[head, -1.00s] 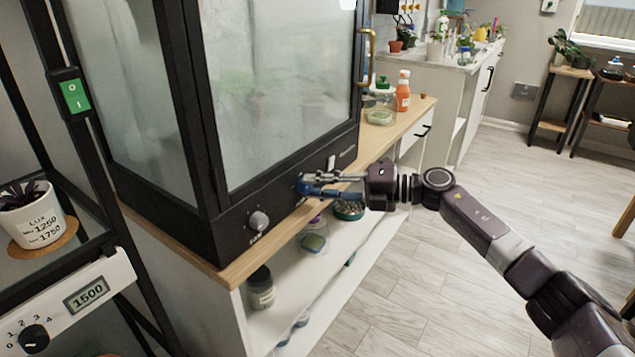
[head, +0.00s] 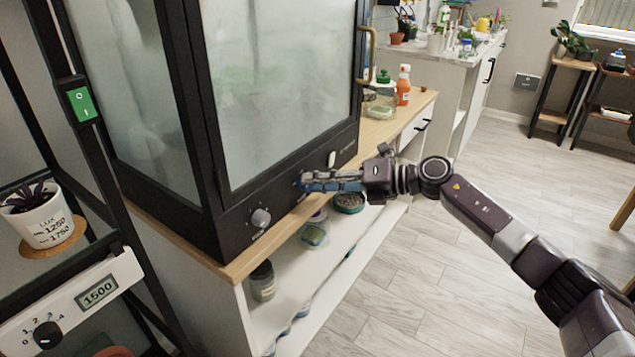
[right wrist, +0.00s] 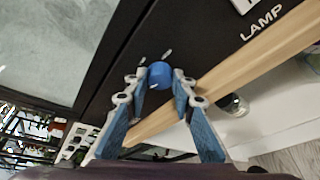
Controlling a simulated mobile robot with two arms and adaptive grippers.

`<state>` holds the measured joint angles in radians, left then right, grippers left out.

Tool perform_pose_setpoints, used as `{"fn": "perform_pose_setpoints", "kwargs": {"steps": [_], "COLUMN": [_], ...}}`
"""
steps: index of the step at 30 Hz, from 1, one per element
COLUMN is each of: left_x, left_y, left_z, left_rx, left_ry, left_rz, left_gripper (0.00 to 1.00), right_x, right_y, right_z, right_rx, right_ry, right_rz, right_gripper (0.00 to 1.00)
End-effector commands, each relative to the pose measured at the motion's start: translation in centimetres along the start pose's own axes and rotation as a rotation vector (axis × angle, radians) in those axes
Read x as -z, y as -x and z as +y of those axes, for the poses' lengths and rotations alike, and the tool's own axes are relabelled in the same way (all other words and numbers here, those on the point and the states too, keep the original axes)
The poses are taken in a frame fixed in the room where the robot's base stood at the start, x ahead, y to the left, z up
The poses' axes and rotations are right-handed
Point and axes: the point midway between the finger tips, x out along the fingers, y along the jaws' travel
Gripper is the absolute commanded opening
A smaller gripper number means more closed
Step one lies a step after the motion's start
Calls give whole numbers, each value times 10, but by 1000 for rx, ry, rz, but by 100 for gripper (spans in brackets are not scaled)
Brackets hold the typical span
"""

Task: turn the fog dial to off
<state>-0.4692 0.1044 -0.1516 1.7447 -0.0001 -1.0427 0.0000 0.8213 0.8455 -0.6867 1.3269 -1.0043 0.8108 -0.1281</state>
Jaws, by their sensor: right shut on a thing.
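A black glass-fronted cabinet (head: 285,190) has a row of controls along its lower front strip. A round blue dial (right wrist: 160,74) sits on that strip, between a grey knob (head: 261,217) and a white switch (head: 331,159); the switch is labelled LAMP in the right wrist view. My right gripper (head: 308,183) reaches it from the right, and its blue-padded fingers are shut on the blue dial. No label for the blue dial can be read, so I cannot confirm it is the fog dial. The dial's pointer is not clear. My left gripper is not in view.
The wooden top (head: 230,272) juts out just below the controls. Jars stand on the shelf below, and an orange bottle (head: 403,85) stands on the right end of the top. At left, a rack holds a potted plant (head: 38,215) and a numbered dial (head: 47,334).

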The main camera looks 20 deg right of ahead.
Motion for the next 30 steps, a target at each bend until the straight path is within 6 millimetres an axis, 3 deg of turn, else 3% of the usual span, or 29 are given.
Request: {"fn": "perform_pose_setpoints", "kwargs": {"steps": [5,6,10,20,23,30], "left_x": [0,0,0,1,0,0], "left_y": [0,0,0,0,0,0], "left_z": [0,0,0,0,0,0], "left_rx": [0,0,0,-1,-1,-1], "left_ry": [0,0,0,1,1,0], "left_rz": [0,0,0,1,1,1], "left_gripper": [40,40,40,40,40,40], "right_x": [1,1,1,0,0,1], "right_y": [0,0,0,4,15,65], "right_z": [-1,-1,-1,-1,-2,-2], "right_rx": [2,2,1,1,2,5], "right_ry": [0,0,0,-1,-2,-1], "right_rz": [2,2,2,1,1,1], "right_gripper": [0,28,41,41,41,41]}}
